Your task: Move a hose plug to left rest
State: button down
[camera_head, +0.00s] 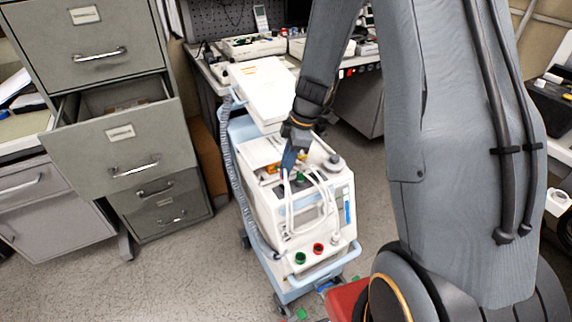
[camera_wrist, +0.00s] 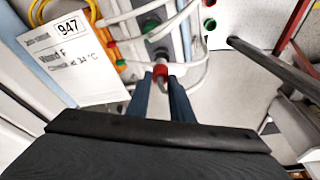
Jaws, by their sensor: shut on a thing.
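My gripper (camera_wrist: 161,84) is shut on a red hose plug (camera_wrist: 161,70) in the wrist view, with the plug between the fingertips. A grey fitting shows just beyond the plug; I cannot tell whether they are joined. In the head view my gripper (camera_head: 287,172) points down over the top of the white pump machine (camera_head: 265,213), and the held plug is too small to make out. White hoses (camera_head: 325,185) loop over the machine's top and front. A green plug or fitting (camera_wrist: 151,26) is beyond the held plug in the wrist view.
A green port (camera_head: 300,258) and a red port (camera_head: 318,248) are on the machine's front. A label card (camera_wrist: 68,55) reading 947 lies left of my fingers. A filing cabinet (camera_head: 115,145) with an open drawer stands left.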

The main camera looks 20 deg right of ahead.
jog(key=shift+f+b, duration=1.6)
jog(key=shift+b, duration=0.15)
jog(key=c, duration=1.5)
grip_release()
jog(key=shift+r, duration=0.15)
jog(key=b+v, duration=0.1)
jog(key=v, duration=0.7)
jog(key=s+m+h, duration=0.1)
jog(key=s+m, duration=0.4)
jog(key=s, duration=0.1)
jog(key=s+a+m+h, duration=0.1)
jog(key=s+m, duration=0.4)
jog(key=s+a+r+m+h, duration=0.1)
jog(key=s+m, duration=0.4)
jog(key=s, duration=0.1)
jog(key=shift+s+a+r+m, duration=0.1)
jog(key=shift+s+m, duration=0.25)
jog(key=shift+m, duration=0.05)
